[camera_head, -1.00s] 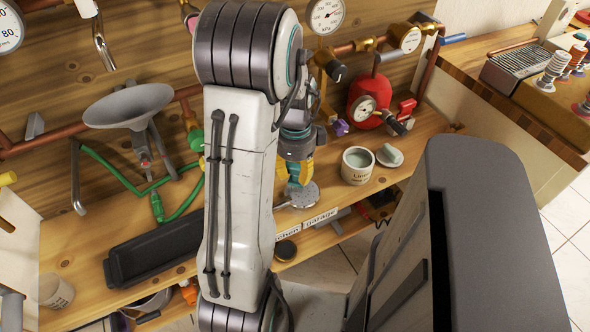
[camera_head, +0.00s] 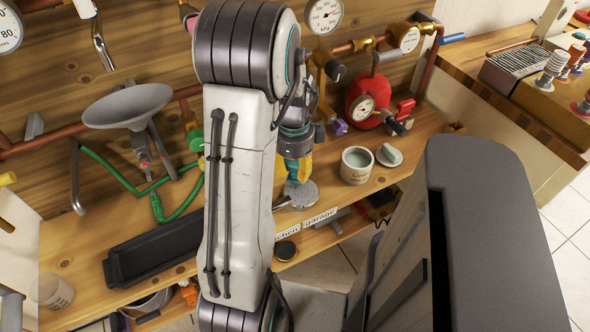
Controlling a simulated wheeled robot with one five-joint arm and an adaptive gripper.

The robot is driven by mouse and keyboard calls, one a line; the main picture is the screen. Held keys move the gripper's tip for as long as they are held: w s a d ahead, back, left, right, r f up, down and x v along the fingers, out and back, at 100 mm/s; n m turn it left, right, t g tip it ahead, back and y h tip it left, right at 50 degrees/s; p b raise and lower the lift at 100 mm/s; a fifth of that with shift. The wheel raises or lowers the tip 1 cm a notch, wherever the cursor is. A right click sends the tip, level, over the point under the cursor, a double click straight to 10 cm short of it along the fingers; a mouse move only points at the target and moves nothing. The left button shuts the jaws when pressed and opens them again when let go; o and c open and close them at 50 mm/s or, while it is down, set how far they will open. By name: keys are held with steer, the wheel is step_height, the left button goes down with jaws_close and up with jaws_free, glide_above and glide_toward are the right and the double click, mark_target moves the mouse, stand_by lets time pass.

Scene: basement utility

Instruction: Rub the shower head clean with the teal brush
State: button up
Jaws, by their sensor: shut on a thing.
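The shower head (camera_head: 303,197), a grey speckled disc with a short handle, lies on the front part of the wooden bench, right of my arm. My gripper (camera_head: 297,174), with yellow fingers, points down just above it. It is shut on the teal brush (camera_head: 291,185), of which only a small teal part shows between the fingers and my arm link. The brush end is at or just over the left side of the disc; I cannot tell whether they touch. My arm link hides the area to the left.
A tub labelled "Lime" (camera_head: 357,166) and a small grey-green dish (camera_head: 389,155) stand right of the gripper. A red tank (camera_head: 366,101) with gauges is behind.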

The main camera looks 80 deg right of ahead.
steer(key=shift+s+a+f, duration=0.1)
steer(key=shift+a+f, duration=0.05)
stand_by(0.8)
steer(key=shift+r, duration=0.2)
steer(key=shift+d, duration=0.2)
steer(key=shift+a+f, duration=0.1)
steer(key=shift+a, duration=0.15)
steer(key=shift+d, duration=0.25)
steer(key=shift+a, duration=0.1)
steer(key=shift+a, duration=0.15)
